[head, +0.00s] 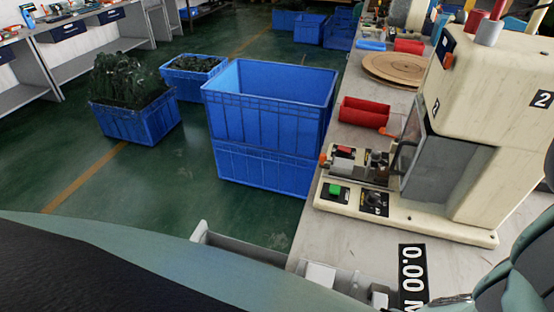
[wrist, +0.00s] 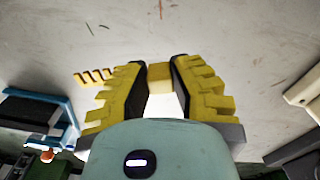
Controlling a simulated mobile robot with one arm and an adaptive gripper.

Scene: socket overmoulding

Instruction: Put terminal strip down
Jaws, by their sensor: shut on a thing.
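In the wrist view my gripper (wrist: 162,70) has yellow-and-black stepped fingers, closed on a small tan-yellow piece (wrist: 160,78). This is likely the terminal strip, though most of it is hidden by the fingers and gripper body. A pale, bright patch shows just below it between the fingers. The fingers point toward a pale grey, scuffed surface (wrist: 230,35); I cannot tell whether the piece touches it. A short row of yellow tooth-like pieces (wrist: 95,76) shows left of the fingers; I cannot tell what it belongs to. The gripper is not visible in the head view.
A cream machine (head: 480,140) with green and red buttons stands on the grey bench (head: 325,232). A red bin (head: 362,112) and a round wooden disc (head: 398,69) lie behind it. Stacked blue crates (head: 262,155) stand left of the bench. A blue-edged object (wrist: 40,110) is left in the wrist view.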

